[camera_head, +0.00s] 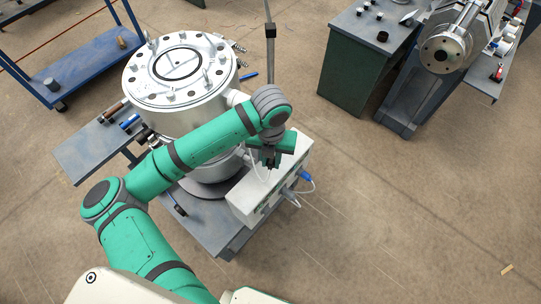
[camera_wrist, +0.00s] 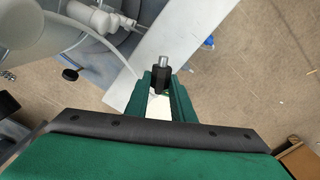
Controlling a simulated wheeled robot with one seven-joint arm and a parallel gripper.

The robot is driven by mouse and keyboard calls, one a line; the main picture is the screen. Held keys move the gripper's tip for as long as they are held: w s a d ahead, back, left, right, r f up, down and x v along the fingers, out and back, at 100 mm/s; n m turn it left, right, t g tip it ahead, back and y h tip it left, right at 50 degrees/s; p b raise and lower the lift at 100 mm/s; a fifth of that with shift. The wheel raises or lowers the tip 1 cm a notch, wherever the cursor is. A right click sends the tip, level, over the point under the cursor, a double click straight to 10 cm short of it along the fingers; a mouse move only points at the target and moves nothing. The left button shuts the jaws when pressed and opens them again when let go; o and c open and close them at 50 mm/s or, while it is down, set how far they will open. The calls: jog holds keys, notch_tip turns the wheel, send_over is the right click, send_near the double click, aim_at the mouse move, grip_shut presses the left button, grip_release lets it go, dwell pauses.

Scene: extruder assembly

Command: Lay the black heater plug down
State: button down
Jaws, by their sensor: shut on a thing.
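My gripper (camera_wrist: 161,92) is shut on the black heater plug (camera_wrist: 160,79), which shows between the two green fingers in the wrist view. The plug is a black body with a silver metal tip that points away from my gripper. In the head view my gripper (camera_head: 269,160) is over the white box beside the silver vessel, and the plug there is too small and dark to make out clearly. The white box (camera_wrist: 150,50) lies beyond the plug in the wrist view. I cannot tell whether the plug touches it.
The silver round vessel (camera_head: 180,72) stands left of the white box (camera_head: 252,197) on a grey bench (camera_head: 215,222). Blue plugs with white cables (camera_head: 304,180) stick out of the box's right side. A green cabinet (camera_head: 350,75) and a machine stand at the upper right.

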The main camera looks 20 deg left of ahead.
aim_at(271, 174)
jog(key=shift+f, duration=2.5)
jog(key=shift+f, duration=0.6)
jog(key=c, duration=1.4)
grip_release()
jog(key=shift+o, duration=0.2)
jog(key=o, duration=0.6)
jog(key=shift+c, duration=0.2)
jog(key=shift+r, duration=3.55)
